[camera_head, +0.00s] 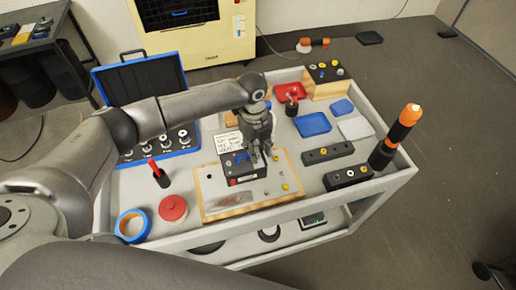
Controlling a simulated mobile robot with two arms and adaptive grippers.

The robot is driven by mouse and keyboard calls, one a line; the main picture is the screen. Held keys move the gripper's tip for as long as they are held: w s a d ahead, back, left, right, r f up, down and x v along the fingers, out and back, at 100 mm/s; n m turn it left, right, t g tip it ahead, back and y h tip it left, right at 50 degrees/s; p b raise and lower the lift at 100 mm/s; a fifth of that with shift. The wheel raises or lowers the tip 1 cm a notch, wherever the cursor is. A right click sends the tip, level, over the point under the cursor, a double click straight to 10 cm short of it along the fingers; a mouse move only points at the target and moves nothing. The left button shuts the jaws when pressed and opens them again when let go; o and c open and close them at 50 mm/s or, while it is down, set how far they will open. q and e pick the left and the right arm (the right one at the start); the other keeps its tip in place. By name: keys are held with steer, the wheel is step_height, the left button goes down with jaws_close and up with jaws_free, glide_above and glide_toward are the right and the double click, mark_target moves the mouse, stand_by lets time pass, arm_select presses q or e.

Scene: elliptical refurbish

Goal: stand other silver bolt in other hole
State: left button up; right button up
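My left gripper (262,155) comes in from the left and points down over the wooden board (292,202), beside a black box (236,166). Its fingers are small and dark, and I cannot tell whether they are open or hold anything. A small silver piece (277,158), possibly a bolt, is on the board just right of the fingers. A small yellow piece (285,187) lies nearer the front. Two black blocks with small round spots on top, a rear one (327,152) and a front one (347,177), stand to the right. My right gripper is not in view.
An orange and black tool (398,135) stands tall at the cart's right edge. A red round piece (173,208) and a blue tape roll (132,225) sit at the front left.

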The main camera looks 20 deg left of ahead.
arm_select(q)
steer(key=shift+s, duration=0.1)
step_height(320, 180, up, 12)
steer(key=w+a, duration=0.1)
stand_by(0.5)
steer(key=shift+f, duration=0.15)
stand_by(0.5)
